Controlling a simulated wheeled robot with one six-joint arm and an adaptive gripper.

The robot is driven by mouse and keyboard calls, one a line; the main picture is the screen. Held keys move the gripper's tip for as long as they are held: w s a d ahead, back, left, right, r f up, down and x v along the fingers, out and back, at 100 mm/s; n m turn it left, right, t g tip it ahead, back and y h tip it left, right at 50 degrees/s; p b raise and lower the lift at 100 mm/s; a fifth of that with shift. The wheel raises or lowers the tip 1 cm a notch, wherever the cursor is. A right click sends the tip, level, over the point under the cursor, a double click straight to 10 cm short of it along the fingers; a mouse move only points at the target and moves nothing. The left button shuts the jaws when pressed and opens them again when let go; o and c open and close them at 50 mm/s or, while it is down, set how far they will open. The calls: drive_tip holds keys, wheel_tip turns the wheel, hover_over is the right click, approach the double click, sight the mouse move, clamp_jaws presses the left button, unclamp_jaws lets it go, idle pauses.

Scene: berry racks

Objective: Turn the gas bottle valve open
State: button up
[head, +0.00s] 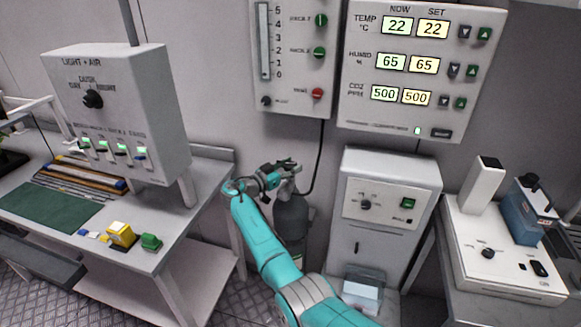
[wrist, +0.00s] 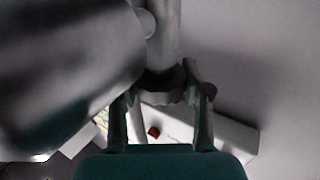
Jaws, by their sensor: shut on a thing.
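The gas bottle (head: 291,218) is a dark grey cylinder standing upright between the bench and a white cabinet. My gripper (head: 284,170) is at its top, and my teal arm reaches up to it from below. In the wrist view my gripper (wrist: 162,105) has a finger on each side of the dark valve knob (wrist: 160,82) and is shut on it. A large grey rounded body, probably the bottle, fills the upper left of the wrist view. The valve is mostly hidden by the gripper in the head view, and its turn angle cannot be read.
A bench (head: 188,215) with a light and air panel (head: 120,110) stands at left. The white cabinet (head: 385,215) stands close right of the bottle. A gauge panel (head: 291,60) and a climate display (head: 420,70) hang above. A dark hose runs down beside the bottle.

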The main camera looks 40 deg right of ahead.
drive_tip(key=shift+m+g, duration=0.5)
drive_tip(key=shift+g, duration=0.3)
drive_tip(key=o, duration=1.1)
drive_tip(key=shift+o, duration=0.2)
drive_tip(key=a, duration=1.2)
